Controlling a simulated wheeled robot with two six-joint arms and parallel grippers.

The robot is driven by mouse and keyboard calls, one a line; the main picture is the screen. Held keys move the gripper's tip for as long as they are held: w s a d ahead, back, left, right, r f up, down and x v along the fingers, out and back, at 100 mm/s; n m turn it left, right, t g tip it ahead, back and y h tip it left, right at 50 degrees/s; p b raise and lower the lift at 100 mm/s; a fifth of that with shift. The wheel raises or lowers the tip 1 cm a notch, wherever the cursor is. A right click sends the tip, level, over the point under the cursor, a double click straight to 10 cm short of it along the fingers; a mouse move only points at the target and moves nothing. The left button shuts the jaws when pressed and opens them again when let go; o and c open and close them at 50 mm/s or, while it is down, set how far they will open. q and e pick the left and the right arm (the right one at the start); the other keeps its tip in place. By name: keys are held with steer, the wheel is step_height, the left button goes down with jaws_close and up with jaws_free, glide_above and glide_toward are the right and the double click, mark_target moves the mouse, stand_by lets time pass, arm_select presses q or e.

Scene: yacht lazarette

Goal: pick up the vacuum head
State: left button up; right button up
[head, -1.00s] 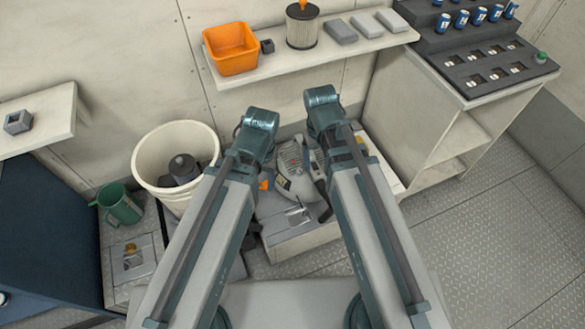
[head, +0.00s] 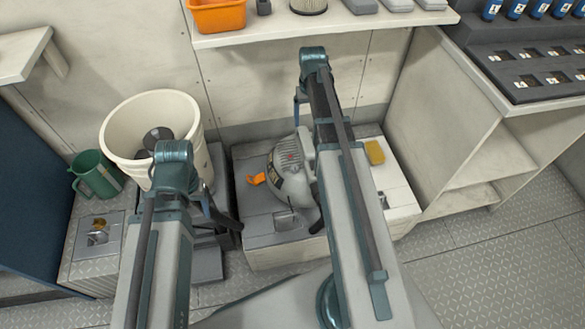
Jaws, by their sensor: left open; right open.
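The vacuum head (head: 289,179) is a rounded grey body with a dark label and an orange part at its left. It sits on a low pale locker top (head: 258,217), and my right arm covers its right side. My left gripper (head: 235,225) shows only as dark parts to the left of the vacuum head, apart from it. My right gripper (head: 318,222) is mostly hidden behind my own arm, near the head's lower right side. Both are open, and I see nothing held. Whether the right one touches the head cannot be told.
A white bucket (head: 118,128) with a dark thing inside and a green jug (head: 96,175) stand at the left. A yellow sponge-like block (head: 375,152) lies right of my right arm. A shelf (head: 330,27) overhangs the back. Bare floor (head: 480,260) lies at the right.

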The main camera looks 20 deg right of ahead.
mark_target(308, 145)
steer(key=shift+w+f, duration=0.2)
step_height(308, 145, down, 8)
steer(key=b, duration=0.8)
steer(key=shift+f+b, duration=0.25)
steer(key=shift+b, duration=0.1)
steer(key=shift+s, duration=0.1)
steer(key=f+b, duration=0.5)
steer(key=shift+s+f, duration=0.1)
steer(key=shift+s, duration=0.2)
jaws_close()
